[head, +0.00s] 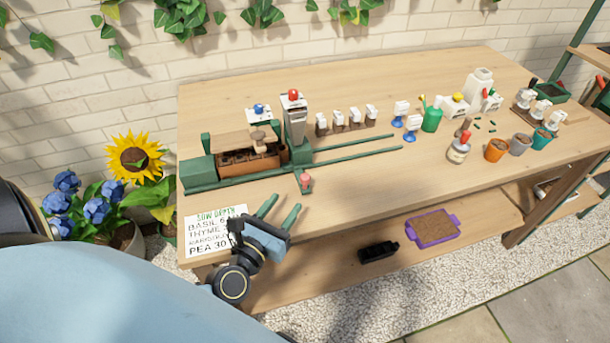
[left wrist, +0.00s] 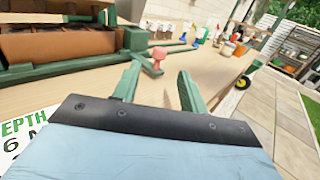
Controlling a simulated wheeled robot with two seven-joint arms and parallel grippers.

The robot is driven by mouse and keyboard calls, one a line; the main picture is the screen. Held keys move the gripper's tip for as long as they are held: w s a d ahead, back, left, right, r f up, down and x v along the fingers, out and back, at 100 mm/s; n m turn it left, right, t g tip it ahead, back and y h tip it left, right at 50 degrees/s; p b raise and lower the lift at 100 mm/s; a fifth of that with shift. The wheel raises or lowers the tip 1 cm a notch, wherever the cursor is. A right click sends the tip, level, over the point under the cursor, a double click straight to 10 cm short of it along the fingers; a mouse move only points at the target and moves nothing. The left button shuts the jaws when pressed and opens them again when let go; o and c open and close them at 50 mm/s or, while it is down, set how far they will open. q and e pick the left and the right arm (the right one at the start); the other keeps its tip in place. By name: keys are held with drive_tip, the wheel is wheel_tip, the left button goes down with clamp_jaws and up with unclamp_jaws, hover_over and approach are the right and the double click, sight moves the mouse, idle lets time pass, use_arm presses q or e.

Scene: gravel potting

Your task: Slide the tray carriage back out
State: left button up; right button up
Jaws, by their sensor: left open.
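The tray carriage (head: 251,158) is a brown tray with compartments, sitting at the left part of the green rail frame (head: 200,176), beside the green post (head: 296,128). A pink-red knob (head: 305,179) sticks up on a green arm at the front of the frame. My left gripper (head: 280,211) is open and empty, in front of the frame near the table's front edge, apart from the knob. In the left wrist view the tray (left wrist: 60,40) is at upper left and the pink knob (left wrist: 157,54) is just beyond my open fingers. My right gripper is not in view.
Two green rails (head: 360,151) run right from the post, clear of objects. A sign (head: 207,230) lies at the front left corner. Cups, bottles and a green watering can (head: 432,119) stand farther right. A purple tray (head: 433,230) is on the lower shelf.

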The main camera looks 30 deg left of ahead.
sight(303, 180)
use_arm(q)
drive_tip(key=w, duration=0.9)
drive_tip(key=shift+w+a, duration=0.3)
drive_tip(key=shift+a, duration=0.05)
drive_tip(key=shift+w, duration=0.55)
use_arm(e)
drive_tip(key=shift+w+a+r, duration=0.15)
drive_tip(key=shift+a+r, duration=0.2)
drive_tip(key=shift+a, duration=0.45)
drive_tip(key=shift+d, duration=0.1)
use_arm(q)
drive_tip(key=shift+c, duration=0.5)
clamp_jaws()
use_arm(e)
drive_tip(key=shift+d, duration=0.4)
